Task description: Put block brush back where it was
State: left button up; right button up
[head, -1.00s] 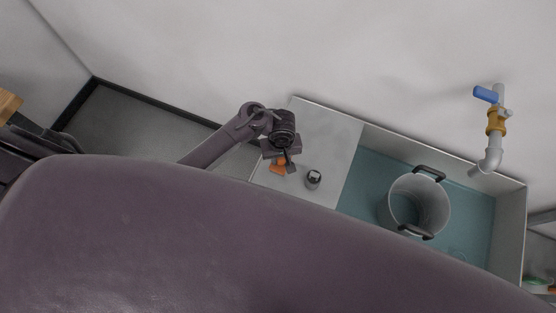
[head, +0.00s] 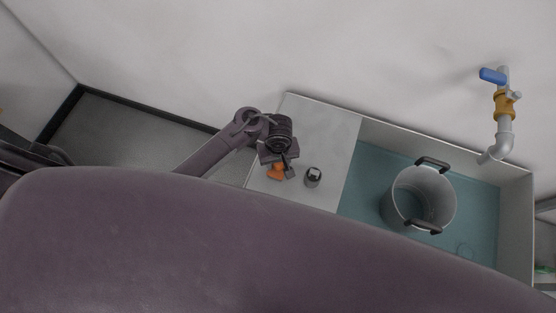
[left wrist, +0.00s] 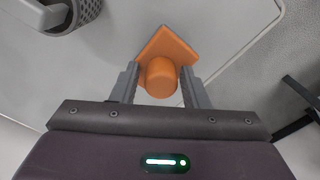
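The orange block brush (head: 276,172) is at the grey counter top beside the basin, just below my left gripper (head: 279,167). In the left wrist view the brush (left wrist: 162,75) shows a flat angular block with a rounded handle end toward the camera. My left gripper (left wrist: 160,67) has its two grey fingers on either side of the brush. Narrow gaps show between the fingers and the rounded handle, so it looks open around it. The brush's contact with the counter is hard to make out. My right gripper is not in view.
A small dark grey container (head: 313,177) stands on the counter (head: 322,140) just right of the gripper. Farther right, a metal bucket (head: 408,207) with black handles stands in the teal-floored basin (head: 365,180). A pipe with a blue-handled valve (head: 493,76) is on the wall.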

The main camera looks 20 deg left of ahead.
pick_arm(q)
jog(key=shift+o, duration=0.7)
jog(key=shift+a, duration=0.1)
notch_tip(320, 180, up, 12)
jog(key=p, duration=0.4)
jog(key=shift+r, duration=0.15)
jog(key=shift+s, duration=0.1)
